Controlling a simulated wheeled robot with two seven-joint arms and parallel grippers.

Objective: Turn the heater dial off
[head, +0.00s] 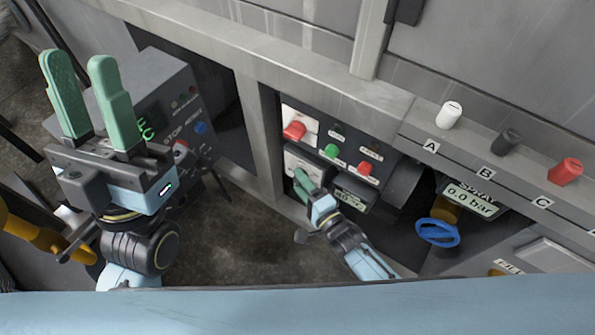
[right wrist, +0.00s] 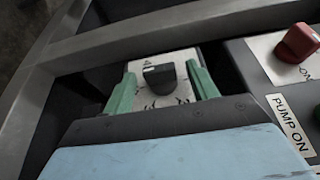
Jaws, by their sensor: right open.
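A black dial (right wrist: 160,76) with a pale mark stands on a white plate (right wrist: 185,92) with dark scale marks in the right wrist view. I take it for the heater dial; no label for it is readable. My right gripper (right wrist: 162,86) is open, one green finger on each side of the dial, with a gap on both sides. In the head view my right gripper (head: 302,180) is at the lower white plate (head: 291,163) of the panel, and the dial is hidden there. My left gripper (head: 82,62) is open and empty at the far left, away from the panel.
A red knob (head: 294,130) sits above the lower plate; it also shows in the right wrist view (right wrist: 297,42). Green (head: 332,151) and red (head: 364,168) buttons are beside it. A blue valve wheel (head: 437,233) and a ledge with knobs A, B, C are to the right.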

